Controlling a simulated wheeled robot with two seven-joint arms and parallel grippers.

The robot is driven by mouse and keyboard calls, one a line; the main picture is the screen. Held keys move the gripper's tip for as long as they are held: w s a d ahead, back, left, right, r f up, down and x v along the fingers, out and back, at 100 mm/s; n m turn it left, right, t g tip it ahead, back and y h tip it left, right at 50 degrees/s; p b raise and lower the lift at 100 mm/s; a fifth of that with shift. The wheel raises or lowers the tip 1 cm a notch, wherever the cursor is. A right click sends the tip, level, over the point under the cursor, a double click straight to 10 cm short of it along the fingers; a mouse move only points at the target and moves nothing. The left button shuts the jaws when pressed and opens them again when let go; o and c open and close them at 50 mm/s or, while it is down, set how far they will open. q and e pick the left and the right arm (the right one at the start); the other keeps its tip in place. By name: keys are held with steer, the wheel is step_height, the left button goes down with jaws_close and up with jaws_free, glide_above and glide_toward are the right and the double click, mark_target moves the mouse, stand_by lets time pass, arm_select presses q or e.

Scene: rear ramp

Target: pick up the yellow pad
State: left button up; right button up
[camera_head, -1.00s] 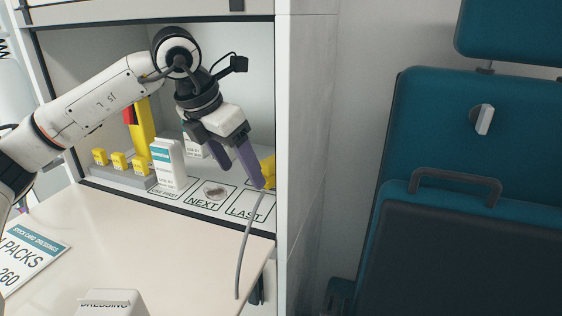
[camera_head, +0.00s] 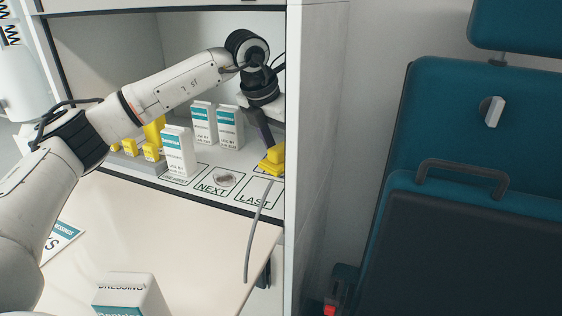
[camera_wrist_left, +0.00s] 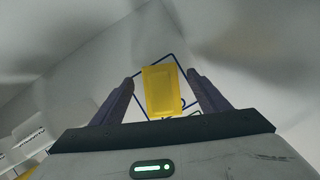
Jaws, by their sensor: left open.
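The yellow pad (camera_head: 273,158) sits at the right end of the shelf, close to the side wall, beside the label reading LAST (camera_head: 252,199). In the left wrist view, the yellow pad (camera_wrist_left: 163,91) shows between my two fingers, with gaps on both sides. My left gripper (camera_head: 262,135) reaches down to the pad from above; one purple finger shows in the head view and the rest is hidden. In the wrist view my left gripper (camera_wrist_left: 161,79) is open, with nothing clamped. My right gripper is in neither view.
White and teal boxes (camera_head: 179,152) stand left of the pad, two more (camera_head: 229,128) behind. The cabinet's side wall (camera_head: 315,130) is close on the right. A grey cable (camera_head: 254,230) hangs over the front edge.

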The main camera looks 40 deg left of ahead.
arm_select(q)
steer(key=c, duration=1.1)
steer(key=shift+r, duration=0.1)
steer(key=shift+c, duration=0.2)
